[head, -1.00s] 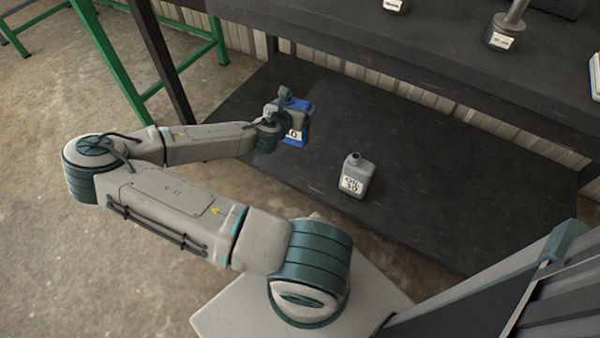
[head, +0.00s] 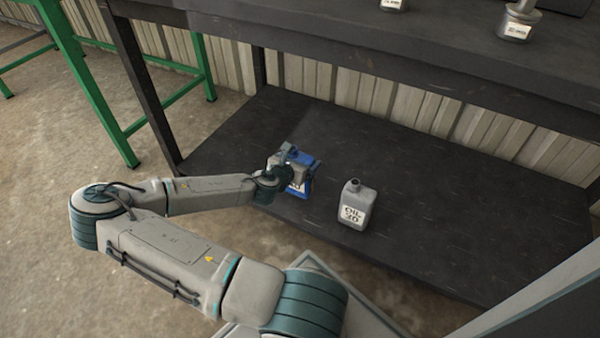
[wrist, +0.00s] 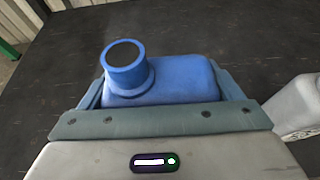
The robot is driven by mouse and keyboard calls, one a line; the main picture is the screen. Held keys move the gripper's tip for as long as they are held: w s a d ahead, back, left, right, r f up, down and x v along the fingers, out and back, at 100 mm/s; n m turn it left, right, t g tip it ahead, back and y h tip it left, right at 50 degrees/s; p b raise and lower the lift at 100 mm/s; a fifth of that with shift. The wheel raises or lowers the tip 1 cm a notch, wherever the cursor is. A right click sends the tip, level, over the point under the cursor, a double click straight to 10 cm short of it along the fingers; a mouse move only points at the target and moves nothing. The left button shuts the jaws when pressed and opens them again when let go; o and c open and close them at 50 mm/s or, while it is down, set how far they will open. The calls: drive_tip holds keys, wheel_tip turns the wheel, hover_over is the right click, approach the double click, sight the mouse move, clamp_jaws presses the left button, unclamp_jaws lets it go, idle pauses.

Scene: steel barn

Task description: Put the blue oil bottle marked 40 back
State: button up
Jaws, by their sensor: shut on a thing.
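The blue oil bottle (head: 304,186) is upright at the lower dark shelf (head: 440,235), left of a grey bottle. My gripper (head: 291,170) is shut on it and hides much of it and most of its label. In the wrist view the blue bottle (wrist: 175,78) sits between the jaws, with its dark-topped cap at the left. I cannot tell whether its base touches the shelf.
A grey bottle labelled OIL 30 (head: 356,205) stands close to the right; its side also shows in the wrist view (wrist: 297,105). The upper bench top (head: 400,45) overhangs the back. Shelf space behind and right is clear. A green frame (head: 85,75) stands at left.

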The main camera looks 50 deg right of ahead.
drive_tip(key=shift+f+b, duration=0.65)
drive_tip(key=shift+f, duration=1.05)
drive_tip(key=shift+f, duration=0.2)
drive_tip(key=o, duration=1.7)
drive_tip(key=shift+r, duration=0.1)
drive_tip(key=shift+p+v, duration=2.3)
drive_tip(key=shift+v, duration=3.75)
